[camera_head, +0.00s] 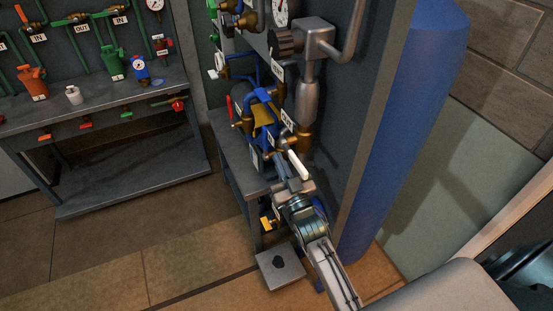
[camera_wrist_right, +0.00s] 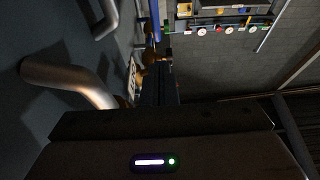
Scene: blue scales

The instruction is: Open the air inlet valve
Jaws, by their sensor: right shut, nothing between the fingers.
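My right gripper (camera_head: 284,167) reaches up from the bottom toward the pipework on the grey panel, its fingers shut and empty. In the right wrist view its dark fingers (camera_wrist_right: 158,88) point up the middle. A pale bar-like part (camera_head: 298,164) shows right beside the fingertips; I cannot tell whether they touch. Just above is a cluster of blue pipes and handles (camera_head: 265,97) with brass fittings (camera_head: 303,140) and small white labels (camera_head: 288,119), too small to read. I cannot tell which part is the air inlet valve. My left gripper is not in view.
A thick silver pipe with a dark knob (camera_head: 285,43) stands above the gripper. A silver pipe (camera_wrist_right: 65,78) passes left of the fingers in the wrist view. A blue column (camera_head: 405,120) is at right. A grey bench (camera_head: 95,95) with valves stands at left, with open floor before it.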

